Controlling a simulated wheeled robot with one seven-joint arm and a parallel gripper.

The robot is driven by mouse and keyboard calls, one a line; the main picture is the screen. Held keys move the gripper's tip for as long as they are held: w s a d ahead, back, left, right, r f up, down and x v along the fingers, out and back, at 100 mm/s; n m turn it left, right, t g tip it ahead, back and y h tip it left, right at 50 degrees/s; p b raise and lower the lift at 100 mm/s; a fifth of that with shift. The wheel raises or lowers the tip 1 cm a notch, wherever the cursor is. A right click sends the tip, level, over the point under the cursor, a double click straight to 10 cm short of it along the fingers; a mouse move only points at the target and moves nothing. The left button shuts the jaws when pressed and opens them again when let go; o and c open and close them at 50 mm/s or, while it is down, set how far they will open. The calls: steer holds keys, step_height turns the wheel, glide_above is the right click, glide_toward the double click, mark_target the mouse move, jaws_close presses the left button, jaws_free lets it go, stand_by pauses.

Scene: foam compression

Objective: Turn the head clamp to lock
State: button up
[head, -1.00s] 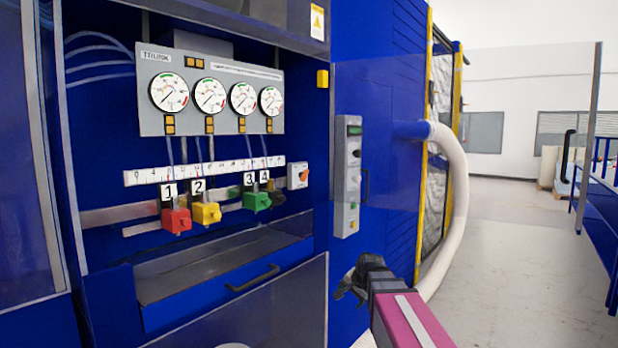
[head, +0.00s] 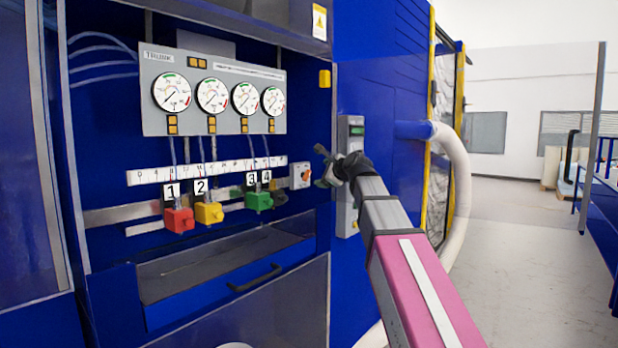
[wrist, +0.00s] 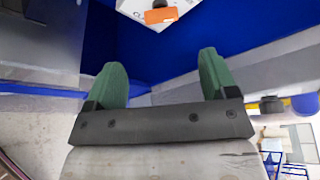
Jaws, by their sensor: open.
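A small pale box (head: 302,175) with an orange knob (head: 305,174) is mounted at the right end of the white scale strip; I take this knob as the head clamp. My gripper (head: 322,167) is open just to the right of the box in the head view, apart from it as far as I can tell. In the wrist view, my gripper (wrist: 160,62) shows two green fingers spread wide with nothing between them. The orange knob (wrist: 160,15) is at the top edge there, beyond the fingertips and roughly centred between them; the box is partly cut off.
Red (head: 178,220), yellow (head: 209,213) and green (head: 259,201) blocks hang on the rail left of the box. A gauge panel (head: 212,95) is above. A grey control box (head: 345,215) is partly behind my arm. Open floor (head: 520,230) lies right.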

mark_target(309, 175)
steer(key=x, duration=1)
steer(key=shift+w+a+r, duration=0.1)
steer(key=shift+w+a, duration=0.15)
steer(key=shift+w, duration=0.05)
steer(key=c, duration=0.9)
